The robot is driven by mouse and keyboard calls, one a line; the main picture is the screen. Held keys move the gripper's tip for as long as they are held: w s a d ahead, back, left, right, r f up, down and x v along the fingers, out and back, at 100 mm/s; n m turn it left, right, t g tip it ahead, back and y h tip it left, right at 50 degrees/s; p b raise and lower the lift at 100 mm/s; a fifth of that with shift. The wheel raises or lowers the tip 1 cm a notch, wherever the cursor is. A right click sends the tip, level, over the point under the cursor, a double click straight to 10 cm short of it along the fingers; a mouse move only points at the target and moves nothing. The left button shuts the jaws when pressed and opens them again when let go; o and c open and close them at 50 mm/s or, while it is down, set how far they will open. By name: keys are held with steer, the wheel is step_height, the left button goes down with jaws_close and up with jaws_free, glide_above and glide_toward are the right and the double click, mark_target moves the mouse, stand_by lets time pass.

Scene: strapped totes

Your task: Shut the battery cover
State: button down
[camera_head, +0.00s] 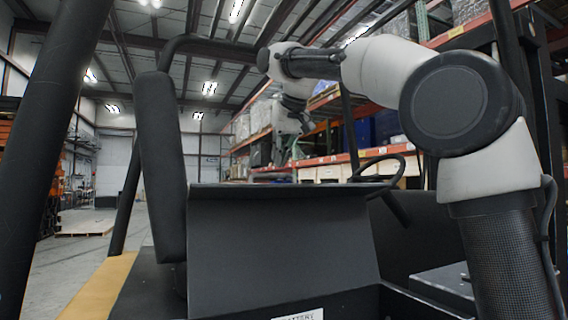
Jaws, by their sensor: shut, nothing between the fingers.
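The battery cover (282,240) is a dark grey panel standing up in the middle of the camera_head view, so it looks open. Its folded upper edge runs across just below my gripper. A white label reading "BATTERY" (298,315) is partly cut off at the bottom edge, below the cover. My gripper (281,160) points down above and beyond the cover's upper edge. It appears apart from the cover, though depth is hard to judge. Its fingers are small in view, shut and empty.
A black seat back (161,165) stands just left of the cover. A steering wheel (388,172) is behind it on the right. Dark frame posts (58,130) rise at the left. Loaded shelves (330,160) are in the background, with open floor (75,255) at the far left.

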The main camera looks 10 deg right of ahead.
steer(key=shift+s+d+f, duration=0.25)
steer(key=shift+s+f, duration=0.6)
steer(key=shift+s, duration=0.3)
steer(key=shift+s+f, duration=0.3)
steer(key=shift+s, duration=0.1)
steer(key=shift+d, duration=0.1)
